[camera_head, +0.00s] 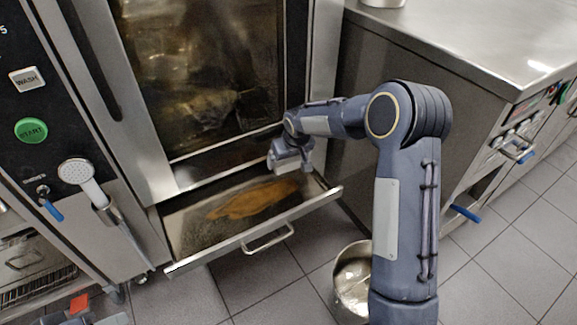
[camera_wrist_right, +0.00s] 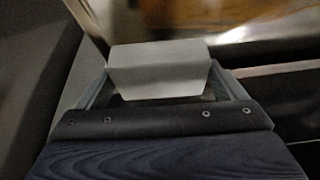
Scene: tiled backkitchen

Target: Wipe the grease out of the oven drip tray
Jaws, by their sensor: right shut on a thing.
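The oven drip tray (camera_head: 185,262) is pulled out like a drawer below the oven door. A brown-orange patch of grease (camera_head: 250,200) lies on its floor; it shows blurred in the right wrist view. My right gripper (camera_head: 289,158) is at the back right of the tray, by the grease's far end. It is shut on a pale grey block, perhaps a sponge or pad (camera_wrist_right: 160,70), seen between the fingers in the right wrist view. I cannot tell whether the block touches the tray. Grey parts at the bottom left edge may be my left gripper (camera_head: 95,319), mostly cut off.
The oven door (camera_head: 205,75) is above the tray. A hand shower (camera_head: 78,172) hangs at the left. A metal pot (camera_head: 352,280) stands on the tiled floor by my right arm. A steel counter (camera_head: 470,40) is at the right. Floor in front of the tray is clear.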

